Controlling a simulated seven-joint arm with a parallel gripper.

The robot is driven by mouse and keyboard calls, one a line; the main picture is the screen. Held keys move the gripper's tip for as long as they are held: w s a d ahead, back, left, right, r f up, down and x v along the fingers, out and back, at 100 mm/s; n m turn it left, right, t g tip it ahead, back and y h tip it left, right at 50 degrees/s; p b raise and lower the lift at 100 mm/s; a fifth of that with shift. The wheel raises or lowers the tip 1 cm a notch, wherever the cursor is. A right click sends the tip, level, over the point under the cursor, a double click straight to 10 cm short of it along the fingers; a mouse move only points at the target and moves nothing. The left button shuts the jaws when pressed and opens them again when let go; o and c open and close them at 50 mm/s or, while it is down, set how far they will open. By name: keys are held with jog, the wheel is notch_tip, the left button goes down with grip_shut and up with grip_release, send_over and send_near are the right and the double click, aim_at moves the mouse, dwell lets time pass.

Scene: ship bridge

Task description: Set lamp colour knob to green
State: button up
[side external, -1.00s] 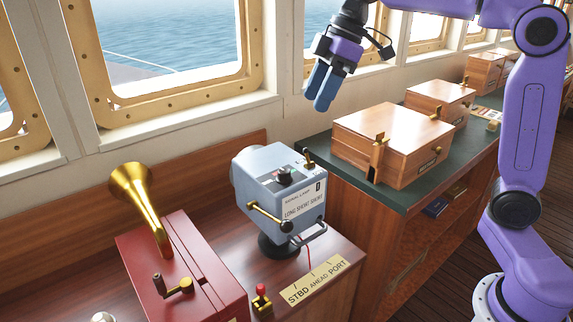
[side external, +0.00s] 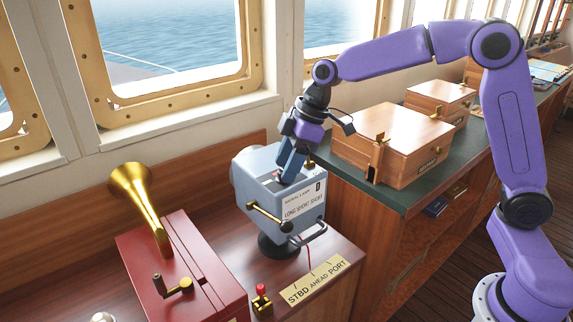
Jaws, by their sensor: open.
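The signal lamp (side external: 264,196) is a grey-blue box on a dark round foot, standing on the wooden desk. A card on its front reads "LONG SHORT SHORT", and a brass lever (side external: 268,217) sticks out of its side. My gripper (side external: 289,172) is open, pointing down with its blue fingers at the lamp's top. The fingers cover the dark knob on the top, so its setting cannot be seen. I cannot tell whether the fingers touch the knob.
A red box with a brass horn (side external: 140,200) and crank stands at the left. A small red-topped switch (side external: 262,296) and a brass plate (side external: 316,280) are in front of the lamp. Wooden boxes (side external: 392,145) sit on the green counter at the right.

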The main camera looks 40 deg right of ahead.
jog(key=shift+w+a+f, duration=0.1)
jog(key=shift+a+f, duration=0.05)
jog(key=shift+f, duration=0.25)
grip_shut()
jog(key=c, duration=1.1)
grip_release()
jog(key=shift+o, duration=0.2)
jog(key=shift+m, duration=0.3)
jog(key=m+t, duration=0.1)
jog(key=m, duration=0.1)
jog(key=m+h, duration=0.1)
jog(key=m, duration=0.2)
jog(key=shift+a+r+m+t+h, duration=0.1)
jog(key=shift+a+m+t+h, duration=0.05)
jog(key=shift+m+t+h, duration=0.2)
jog(key=m+h, duration=0.1)
jog(key=m, duration=0.1)
jog(key=m+t+h, duration=0.1)
jog(key=m, duration=0.2)
jog(key=shift+a+m, duration=0.1)
jog(key=shift+m, duration=0.25)
